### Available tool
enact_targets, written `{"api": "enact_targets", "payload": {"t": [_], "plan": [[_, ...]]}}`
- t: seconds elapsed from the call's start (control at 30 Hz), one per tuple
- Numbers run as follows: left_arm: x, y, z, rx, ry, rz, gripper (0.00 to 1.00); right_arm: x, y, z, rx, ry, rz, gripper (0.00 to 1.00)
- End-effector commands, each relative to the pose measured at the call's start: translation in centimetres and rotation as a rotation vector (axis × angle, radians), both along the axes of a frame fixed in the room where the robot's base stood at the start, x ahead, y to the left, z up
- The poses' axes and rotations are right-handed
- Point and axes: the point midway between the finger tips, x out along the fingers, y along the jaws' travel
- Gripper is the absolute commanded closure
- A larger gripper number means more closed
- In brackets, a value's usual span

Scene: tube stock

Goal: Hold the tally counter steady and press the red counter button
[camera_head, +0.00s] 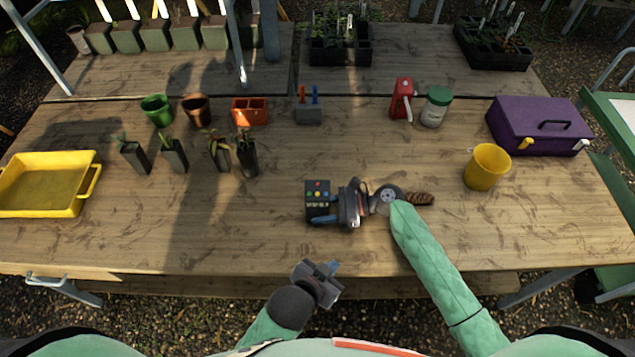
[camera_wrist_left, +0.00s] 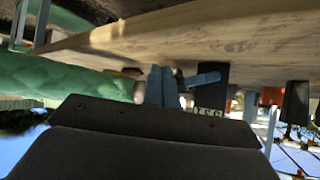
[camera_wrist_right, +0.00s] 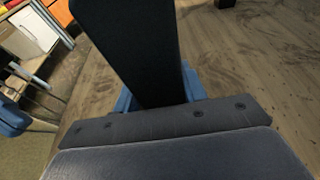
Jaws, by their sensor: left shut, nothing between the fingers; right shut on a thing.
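The tally counter (camera_head: 318,205) is a small dark box in the middle of the table, with several small coloured buttons, a red one among them, and a row of pale digits. My right gripper (camera_head: 328,216) is shut on it from the right side. In the right wrist view the counter's dark side (camera_wrist_right: 125,45) stands between the blue fingers. My left gripper (camera_head: 333,268) is shut and empty, in front of the table edge and nearer to me than the counter. In the left wrist view its blue fingers (camera_wrist_left: 162,86) are together, and the counter (camera_wrist_left: 214,78) shows beyond them.
A yellow mug (camera_head: 485,168) and purple toolbox (camera_head: 538,126) stand on the right. A brown ribbed object (camera_head: 420,199) lies beside my right wrist. Seedling pots (camera_head: 174,155) and a yellow tray (camera_head: 45,190) are on the left. The table in front of the counter is clear.

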Motion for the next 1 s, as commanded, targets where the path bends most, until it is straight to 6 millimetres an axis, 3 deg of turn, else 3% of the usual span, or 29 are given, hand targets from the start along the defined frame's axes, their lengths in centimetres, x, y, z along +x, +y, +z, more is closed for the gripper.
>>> {"api": "enact_targets", "payload": {"t": [0.2, 0.5, 0.7, 1.0], "plan": [[5.1, 1.1, 7.4, 0.187, -0.319, -0.071, 1.0, 0.0, 0.0, 0.0, 0.0, 0.0, 0.0, 0.71], [9.5, 3.0, 16.2, 0.473, -0.661, -0.111, 1.0, 0.0, 0.0, 0.0, 0.0, 0.0, 0.0, 0.71], [10.4, 3.7, 18.8, 0.574, -0.755, -0.115, 1.0, 0.0, 0.0, 0.0, 0.0, 0.0, 0.0, 0.71], [10.5, 3.8, 19.2, 0.59, -0.769, -0.116, 1.0, 0.0, 0.0, 0.0, 0.0, 0.0, 0.0, 0.71]]}}
